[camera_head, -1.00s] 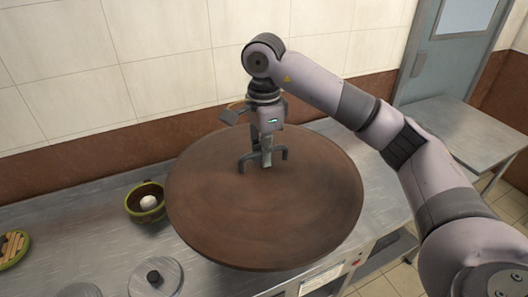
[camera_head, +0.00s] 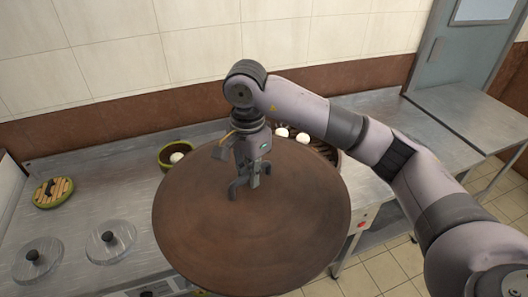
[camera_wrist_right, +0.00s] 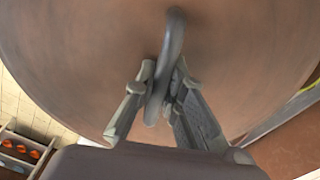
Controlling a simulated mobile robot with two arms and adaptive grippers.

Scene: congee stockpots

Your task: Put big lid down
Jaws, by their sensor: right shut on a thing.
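The big lid (camera_head: 250,240) is a wide, round, brown disc with a dark handle on top. It fills much of the right wrist view (camera_wrist_right: 90,60). My right gripper (camera_head: 250,185) is shut on the handle (camera_wrist_right: 172,60) and holds the lid roughly level over the counter. The lid hides much of the counter below it, so the gap between them cannot be judged. A large round steamer (camera_head: 325,150) with white buns shows partly behind the lid's upper right edge. My left gripper is out of view.
A green bowl (camera_head: 171,165) with a white bun stands behind the lid's left edge. Two small metal lids with black knobs (camera_head: 108,237) (camera_head: 35,258) lie on the steel counter (camera_head: 100,180) at left. A green-rimmed slatted basket (camera_head: 53,192) lies behind them. A steel table (camera_head: 470,110) stands right.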

